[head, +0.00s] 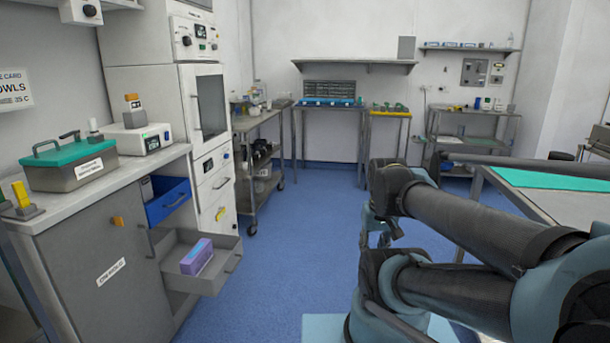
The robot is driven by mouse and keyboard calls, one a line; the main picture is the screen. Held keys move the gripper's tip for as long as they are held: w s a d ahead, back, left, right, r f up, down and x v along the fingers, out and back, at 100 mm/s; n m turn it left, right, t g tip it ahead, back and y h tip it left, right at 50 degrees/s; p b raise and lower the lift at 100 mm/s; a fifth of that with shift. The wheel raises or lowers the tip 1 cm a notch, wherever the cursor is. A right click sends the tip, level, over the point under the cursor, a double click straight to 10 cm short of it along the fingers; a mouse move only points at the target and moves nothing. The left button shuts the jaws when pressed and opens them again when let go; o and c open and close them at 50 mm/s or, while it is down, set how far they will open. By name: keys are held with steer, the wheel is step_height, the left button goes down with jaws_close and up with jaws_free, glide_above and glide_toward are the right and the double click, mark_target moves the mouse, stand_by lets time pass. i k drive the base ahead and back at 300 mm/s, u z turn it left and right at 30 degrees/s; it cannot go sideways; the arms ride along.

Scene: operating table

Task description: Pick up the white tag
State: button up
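A small white label with dark print (111,271) is tilted on the grey cabinet front (75,285) at the lower left. Another white label (89,168) is on the front of the grey box with a teal lid (68,150) on the counter. I cannot tell whether either is the white tag. My arm reaches across the right side, well apart from the cabinet.
An open drawer (215,275) with a purple box (197,257) and an open blue drawer (168,207) stick out from the cabinets. Blue floor (285,230) is clear in the middle. A table with a green cover (550,179) stands at the right.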

mark_target(93, 128)
steer(key=k, duration=1)
steer(key=u, duration=0.5)
steer(key=i, duration=0.95)
steer(key=u, duration=1.15)
steer(key=i, duration=0.4)
